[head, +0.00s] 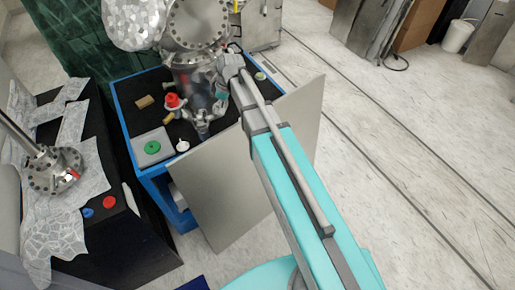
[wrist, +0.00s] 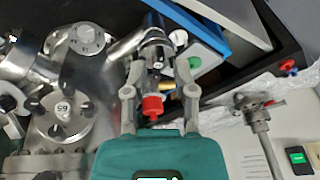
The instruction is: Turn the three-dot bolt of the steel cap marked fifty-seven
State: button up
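My gripper (wrist: 158,66) is open in the wrist view, its two grey fingers spread wide. A steel fitting with a red knob (wrist: 152,105) shows between the fingers; I cannot tell whether they touch it. A round steel cap (wrist: 60,122) with black knobs around it lies left of the gripper; its small number is turned over and not clearly readable. Another round steel cap (wrist: 87,40) with small bolts sits above it. I cannot make out a three-dot bolt. In the head view my gripper (head: 222,80) is beside the steel vessel (head: 188,68), its fingers partly hidden.
The vessel stands on a blue-edged black bench (head: 150,90). A red knob (head: 172,100), a tan block (head: 145,101) and a box with a green button (head: 152,147) are near it. A grey panel (head: 235,185) leans at the bench's front.

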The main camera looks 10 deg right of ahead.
jog(key=s+d+f+m+h+b, duration=0.1)
jog(key=s+d+f+m+b, duration=0.2)
jog(key=s, duration=0.4)
jog(key=s+d+f+m+h+b, duration=0.1)
jog(key=s+d+f+m+b, duration=0.3)
jog(key=s+d+f+m, duration=0.1)
jog(key=shift+s+d+f+m+g+h, duration=0.25)
jog(key=shift+s+d+m, duration=0.35)
jog(key=shift+s+d, duration=0.8)
jog(key=shift+a+r, duration=0.1)
jog(key=shift+a, duration=0.1)
